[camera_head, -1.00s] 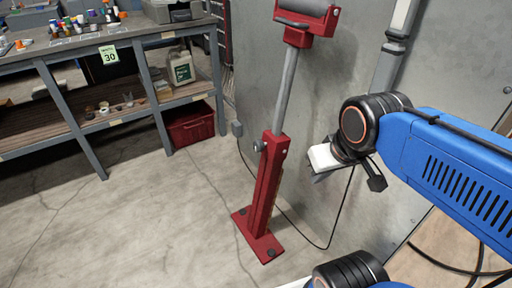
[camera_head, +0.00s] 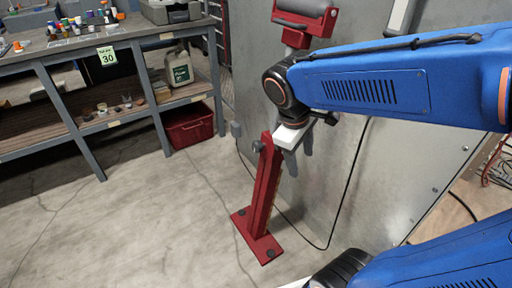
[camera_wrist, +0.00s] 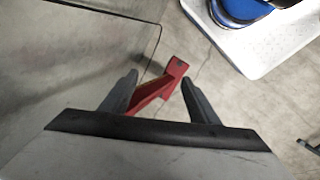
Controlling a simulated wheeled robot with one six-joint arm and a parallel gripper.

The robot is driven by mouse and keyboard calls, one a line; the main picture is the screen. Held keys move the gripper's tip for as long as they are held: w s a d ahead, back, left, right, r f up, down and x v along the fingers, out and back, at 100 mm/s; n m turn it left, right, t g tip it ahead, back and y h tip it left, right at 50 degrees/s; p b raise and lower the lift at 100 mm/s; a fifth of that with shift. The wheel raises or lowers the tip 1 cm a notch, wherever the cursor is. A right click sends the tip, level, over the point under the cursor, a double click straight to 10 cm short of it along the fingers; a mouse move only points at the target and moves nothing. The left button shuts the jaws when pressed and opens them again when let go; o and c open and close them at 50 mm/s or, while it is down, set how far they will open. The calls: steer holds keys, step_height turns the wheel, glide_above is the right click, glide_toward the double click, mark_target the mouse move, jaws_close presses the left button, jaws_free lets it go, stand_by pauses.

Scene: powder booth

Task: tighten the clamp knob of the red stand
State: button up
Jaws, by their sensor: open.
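The red stand (camera_head: 262,195) stands upright on the concrete floor, with its foot plate bolted flat and a red roller head (camera_head: 305,12) on top. Its dark grey clamp knob (camera_head: 258,146) sticks out on the left side near the top of the red post. My gripper (camera_head: 298,152) is open and empty, to the right of the knob and apart from it, in front of the stand's upper pole. My arm hides most of that pole. In the wrist view, the red post (camera_wrist: 150,93) shows beyond and between the open fingers (camera_wrist: 160,84); I cannot make out the knob there.
A grey workbench (camera_head: 110,38) with small bottles stands at the left, with a red crate (camera_head: 190,128) beside its legs. A grey wall panel (camera_head: 400,150) is close behind the stand. A black cable (camera_head: 345,205) hangs there. The floor left of the stand is clear.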

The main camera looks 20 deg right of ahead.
steer(key=w+a+f+n+g+h, duration=0.1)
steer(key=w+a+n+h, duration=0.25)
steer(key=w, duration=0.25)
steer(key=w+a+f+n+h, duration=0.2)
steer(key=w+a+n, duration=0.2)
steer(key=w+n, duration=0.15)
steer(key=n+t+h, duration=0.3)
steer(key=n+h, duration=0.2)
steer(key=n, duration=0.1)
glide_toward(254, 147)
steer(key=x, duration=1)
steer(key=shift+d, duration=0.4)
steer(key=c, duration=1)
steer(key=shift+c, duration=0.2)
